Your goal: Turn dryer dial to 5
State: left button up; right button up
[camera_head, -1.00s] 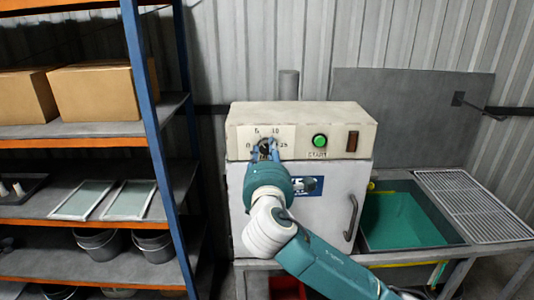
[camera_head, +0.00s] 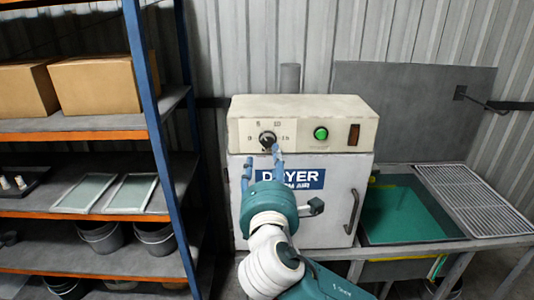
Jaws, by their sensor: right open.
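The dryer (camera_head: 335,215) is a pale box with a blue label reading DRYER. Its round black dial (camera_head: 267,139) sits at the upper left of the control panel, with small number marks around it. The mark at the upper left looks like 5, and the dial's pointer direction is too small to tell surely. My right gripper (camera_head: 262,160) is open and empty, in front of the dryer just below the dial. One blue finger reaches up close to the dial's lower edge; the other is lower left. My left gripper is not in view.
A green start button (camera_head: 321,133) and a dark red switch (camera_head: 353,135) are right of the dial. A door handle (camera_head: 351,211) sticks out at the lower right.

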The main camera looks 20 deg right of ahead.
jog(key=shift+v, duration=1.65)
